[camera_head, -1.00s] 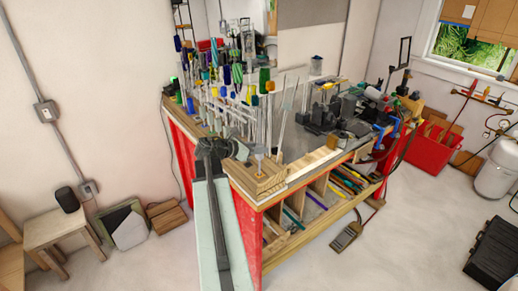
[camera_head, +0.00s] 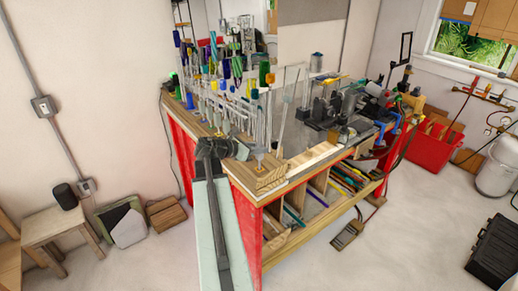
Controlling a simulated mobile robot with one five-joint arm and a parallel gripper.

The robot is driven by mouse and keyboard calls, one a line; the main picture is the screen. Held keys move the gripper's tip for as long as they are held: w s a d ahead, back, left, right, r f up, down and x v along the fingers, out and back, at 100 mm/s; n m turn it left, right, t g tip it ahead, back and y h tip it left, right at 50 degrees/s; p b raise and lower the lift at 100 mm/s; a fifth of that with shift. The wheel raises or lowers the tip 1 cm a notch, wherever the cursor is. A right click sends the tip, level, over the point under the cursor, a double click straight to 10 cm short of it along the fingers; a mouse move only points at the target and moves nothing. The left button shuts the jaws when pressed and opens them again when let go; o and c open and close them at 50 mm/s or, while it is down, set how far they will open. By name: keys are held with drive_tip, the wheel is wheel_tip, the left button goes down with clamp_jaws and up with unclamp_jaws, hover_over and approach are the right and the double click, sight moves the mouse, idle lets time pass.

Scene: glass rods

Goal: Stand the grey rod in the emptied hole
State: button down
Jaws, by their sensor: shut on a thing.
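My arm reaches up from the bottom to the near left corner of the bench. My gripper (camera_head: 226,128) is at its dark end, low among the front rods, and is shut on a thin rod. I take this to be the grey rod, but the jaws are small and the rod merges with those behind it. Many glass rods (camera_head: 215,85) with blue, green, yellow and purple ends stand upright at the bench's left end. The emptied hole cannot be made out; the rods and my wrist cover much of the wooden surface there.
The red-sided wooden bench (camera_head: 310,158) carries dark metal tools (camera_head: 330,105) on its right half. A thin slanted rod (camera_head: 287,112) rises in front of a clear pane near the middle.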

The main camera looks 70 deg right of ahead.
drive_tip(key=shift+f, duration=0.3)
drive_tip(key=c, duration=1.1)
unclamp_jaws()
drive_tip(key=p+v, duration=0.2)
drive_tip(key=v, duration=0.6)
drive_tip(key=shift+f, duration=0.1)
